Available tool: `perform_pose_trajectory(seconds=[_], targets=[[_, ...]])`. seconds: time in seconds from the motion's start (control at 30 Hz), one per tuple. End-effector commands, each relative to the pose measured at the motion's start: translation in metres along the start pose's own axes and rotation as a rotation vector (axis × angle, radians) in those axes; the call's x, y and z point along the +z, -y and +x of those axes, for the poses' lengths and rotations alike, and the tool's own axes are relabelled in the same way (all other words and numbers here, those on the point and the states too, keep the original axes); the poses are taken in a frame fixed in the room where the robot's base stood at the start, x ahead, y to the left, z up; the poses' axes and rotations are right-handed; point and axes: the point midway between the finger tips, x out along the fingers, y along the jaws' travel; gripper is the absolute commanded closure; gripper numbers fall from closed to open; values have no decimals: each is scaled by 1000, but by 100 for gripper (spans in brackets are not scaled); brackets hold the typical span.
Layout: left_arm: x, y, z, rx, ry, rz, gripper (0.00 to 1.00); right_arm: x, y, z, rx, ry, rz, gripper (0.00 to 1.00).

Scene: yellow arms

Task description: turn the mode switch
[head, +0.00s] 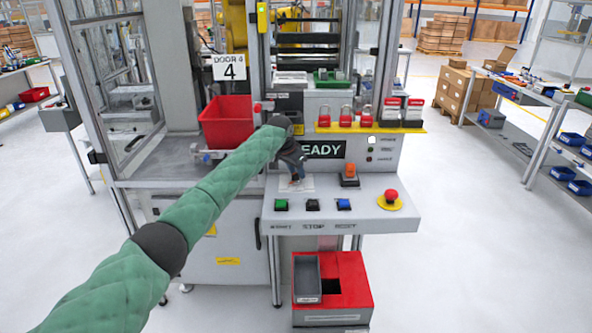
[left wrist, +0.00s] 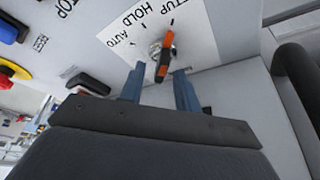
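The mode switch (left wrist: 164,62) has an orange handle with a dark end on a silver collar. It sits on a white label plate (left wrist: 198,48) with AUTO, HOLD and a partly cut-off SETUP. In the head view, my left gripper (head: 296,178) is over the plate (head: 305,185) and hides the switch. My right gripper is not in view.
The console has green (head: 281,204), black (head: 312,204) and blue (head: 344,204) buttons and a red emergency stop (head: 391,195). An orange knob (head: 350,172) stands right of the plate. A red bin (head: 226,122) and red padlocks (head: 346,116) are behind.

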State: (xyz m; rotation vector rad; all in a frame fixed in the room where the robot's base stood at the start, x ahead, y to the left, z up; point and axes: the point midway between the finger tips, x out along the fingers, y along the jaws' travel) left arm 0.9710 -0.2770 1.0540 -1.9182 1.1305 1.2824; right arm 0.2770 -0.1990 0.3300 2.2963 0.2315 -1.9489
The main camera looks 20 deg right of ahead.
Motion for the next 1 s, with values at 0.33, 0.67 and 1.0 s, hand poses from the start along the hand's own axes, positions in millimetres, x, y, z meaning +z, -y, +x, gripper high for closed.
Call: perform_pose_trajectory(seconds=[0.33,0.67,1.0], targets=[[0,0,0,0,0,0,100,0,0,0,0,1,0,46],[0,0,-1,-13,0,-29,100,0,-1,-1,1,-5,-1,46],[-1,-1,-2,-92,-1,-224,100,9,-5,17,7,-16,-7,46]])
